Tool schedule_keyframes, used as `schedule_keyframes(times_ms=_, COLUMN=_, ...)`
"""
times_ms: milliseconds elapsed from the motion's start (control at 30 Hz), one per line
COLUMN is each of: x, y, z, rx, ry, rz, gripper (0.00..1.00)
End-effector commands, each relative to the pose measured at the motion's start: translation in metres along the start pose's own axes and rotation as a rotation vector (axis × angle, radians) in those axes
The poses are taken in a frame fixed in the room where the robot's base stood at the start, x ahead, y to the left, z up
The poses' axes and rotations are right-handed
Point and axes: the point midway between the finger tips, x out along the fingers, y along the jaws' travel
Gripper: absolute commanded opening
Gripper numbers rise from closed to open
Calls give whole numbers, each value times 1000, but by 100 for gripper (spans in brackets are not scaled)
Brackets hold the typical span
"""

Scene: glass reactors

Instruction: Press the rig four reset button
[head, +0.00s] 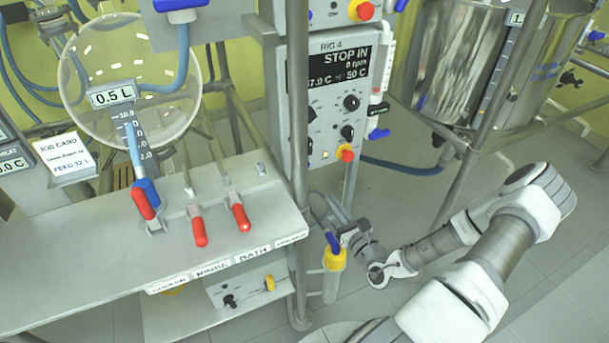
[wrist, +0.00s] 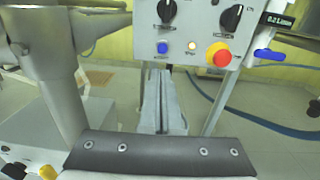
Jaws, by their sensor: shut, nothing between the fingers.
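The rig 4 control panel (head: 327,95) is a grey upright box with a display reading "STOP IN". The small labels are unreadable, so I cannot confirm which is reset. My gripper (wrist: 160,92) is shut and empty, its fingers pointing toward the panel, below the blue button in the picture.
Black knobs (wrist: 231,17) sit above the buttons. A metal post (wrist: 45,75) stands close on the left. A bench (head: 100,270) with red-handled valves is left of the panel. A yellow-topped cylinder (head: 333,270) stands near my wrist. A steel vessel (head: 455,60) is at the right.

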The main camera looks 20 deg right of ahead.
Motion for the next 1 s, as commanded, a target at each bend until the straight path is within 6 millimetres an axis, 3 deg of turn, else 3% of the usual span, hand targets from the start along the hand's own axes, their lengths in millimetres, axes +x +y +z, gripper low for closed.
schedule_keyframes(times_ms=400, x=-1, y=-3, z=-5, rx=11, ry=7, rz=-26, gripper=0)
schedule_keyframes(times_ms=567, x=8, y=-3, z=-5, rx=10, ry=5, rz=-25, gripper=0)
schedule_keyframes(times_ms=1000, x=96, y=-5, z=-8, rx=10, ry=4, rz=-25, gripper=0)
